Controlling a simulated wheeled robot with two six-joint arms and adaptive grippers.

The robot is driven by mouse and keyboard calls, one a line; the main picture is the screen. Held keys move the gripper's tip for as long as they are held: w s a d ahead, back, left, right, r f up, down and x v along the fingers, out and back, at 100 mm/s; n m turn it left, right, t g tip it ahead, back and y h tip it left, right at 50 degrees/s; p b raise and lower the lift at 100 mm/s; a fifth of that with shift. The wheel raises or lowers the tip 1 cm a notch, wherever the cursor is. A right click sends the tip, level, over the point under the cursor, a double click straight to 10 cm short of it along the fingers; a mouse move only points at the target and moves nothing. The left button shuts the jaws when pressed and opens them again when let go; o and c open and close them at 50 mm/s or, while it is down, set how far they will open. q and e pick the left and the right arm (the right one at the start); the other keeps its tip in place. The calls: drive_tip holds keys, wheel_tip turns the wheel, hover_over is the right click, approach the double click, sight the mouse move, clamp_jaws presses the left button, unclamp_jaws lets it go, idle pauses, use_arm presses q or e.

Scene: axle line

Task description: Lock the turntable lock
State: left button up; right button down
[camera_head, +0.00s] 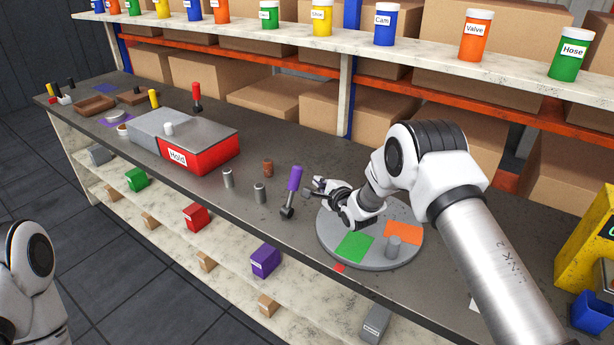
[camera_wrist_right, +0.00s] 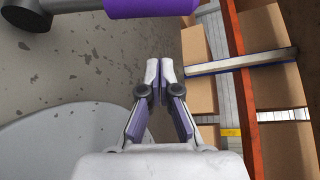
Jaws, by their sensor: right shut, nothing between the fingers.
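The grey turntable (camera_head: 375,258) lies flat on the bench with a green patch, an orange patch and a grey cylinder on it. The lock lever, with its purple handle (camera_head: 295,178) and dark pivot (camera_head: 287,212), stands left of the turntable, handle pointing up and slightly right. In the right wrist view the purple handle (camera_wrist_right: 150,8) crosses the top edge. My right gripper (camera_head: 310,191) is just right of the lever; its fingertips (camera_wrist_right: 160,72) are together and empty, apart from the handle. My arm hides part of the turntable. My left gripper is out of view.
Two small grey cylinders (camera_head: 228,178) and a brown piece (camera_head: 268,168) stand left of the lever. Further left is a red and grey box (camera_head: 212,153) labelled Hold. A shelf of labelled jars (camera_head: 385,24) runs behind. A small red mark (camera_head: 340,268) lies by the turntable's front edge.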

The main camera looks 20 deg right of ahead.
sight(292, 192)
drive_tip(key=shift+x, duration=1.05)
drive_tip(key=a+p, duration=0.1)
drive_tip(key=a+r, duration=0.1)
drive_tip(key=a+p, duration=0.1)
drive_tip(key=shift+s+a+r+p, duration=0.15)
drive_tip(key=shift+s+p, duration=0.15)
drive_tip(key=shift+s, duration=0.1)
drive_tip(key=shift+s, duration=0.1)
